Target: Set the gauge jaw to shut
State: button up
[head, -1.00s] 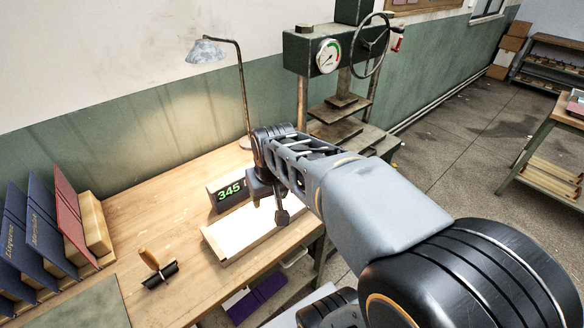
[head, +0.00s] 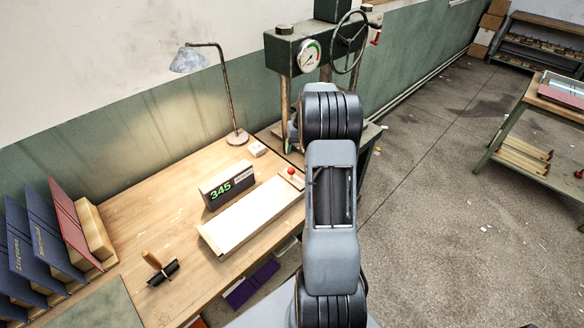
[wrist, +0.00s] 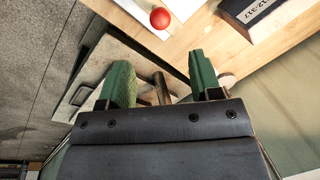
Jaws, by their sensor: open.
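The gauge is a long pale bed (head: 232,235) on the bench, with a small dark block showing green digits "345" (head: 221,189) along its back side. A red ball knob (head: 291,171) stands at the bed's right end. I cannot make out the jaw itself or its setting. In the wrist view the red knob (wrist: 160,18) is at the top, beyond my fingertips. My gripper (wrist: 160,60) is open, its two green fingers wide apart and clear of the knob. In the head view my arm hides most of the gripper.
A green press with a dial (head: 309,56) stands behind my arm; a brown post (wrist: 161,88) shows between my fingers. A lamp (head: 237,137) stands behind the gauge. A wooden-handled tool (head: 160,268) and upright folders (head: 40,235) are at left.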

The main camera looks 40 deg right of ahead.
aim_at(291, 169)
jog(key=f, duration=0.3)
jog(key=a+f+p, duration=0.1)
jog(key=f, duration=0.3)
jog(key=w+a+f+p, duration=0.1)
jog(key=f, duration=0.2)
jog(key=shift+f, duration=0.15)
grip_shut()
